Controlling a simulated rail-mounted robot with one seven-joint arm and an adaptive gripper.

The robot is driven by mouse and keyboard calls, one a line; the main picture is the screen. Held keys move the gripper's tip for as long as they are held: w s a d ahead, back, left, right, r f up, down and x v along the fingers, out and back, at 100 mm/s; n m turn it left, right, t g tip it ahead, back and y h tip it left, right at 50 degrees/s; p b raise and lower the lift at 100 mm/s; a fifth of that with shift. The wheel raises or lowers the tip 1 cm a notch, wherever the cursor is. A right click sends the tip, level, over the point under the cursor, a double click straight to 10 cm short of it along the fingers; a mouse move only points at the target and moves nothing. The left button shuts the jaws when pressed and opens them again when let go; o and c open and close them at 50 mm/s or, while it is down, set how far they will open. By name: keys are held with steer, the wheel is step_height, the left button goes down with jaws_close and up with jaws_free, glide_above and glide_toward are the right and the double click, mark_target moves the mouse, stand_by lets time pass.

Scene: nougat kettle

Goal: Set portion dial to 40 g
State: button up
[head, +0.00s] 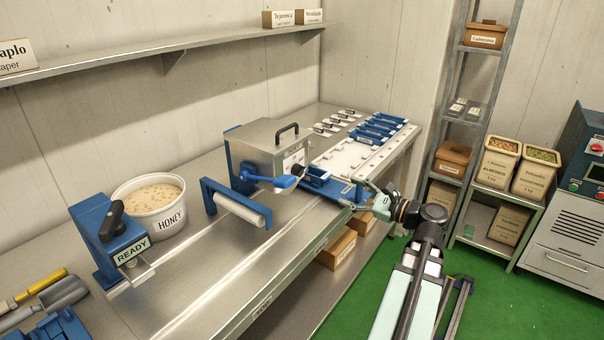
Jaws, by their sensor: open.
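The steel portioning machine (265,150) stands on the bench, with a black handle on top and a blue lever (283,182) at its front. A white plate (296,157) with markings is on its front face. A small black knob (298,170) below the plate looks like the portion dial; its setting is too small to read.
A blue-framed roller (242,209) stands before the machine. Shelving (490,185) stands at right. The front bench strip is mostly clear.

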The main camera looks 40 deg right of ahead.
steer(key=p, duration=0.4)
glide_toward(303, 171)
steer(key=x, duration=1)
steer(key=shift+w+a, duration=0.1)
steer(key=c, duration=1.1)
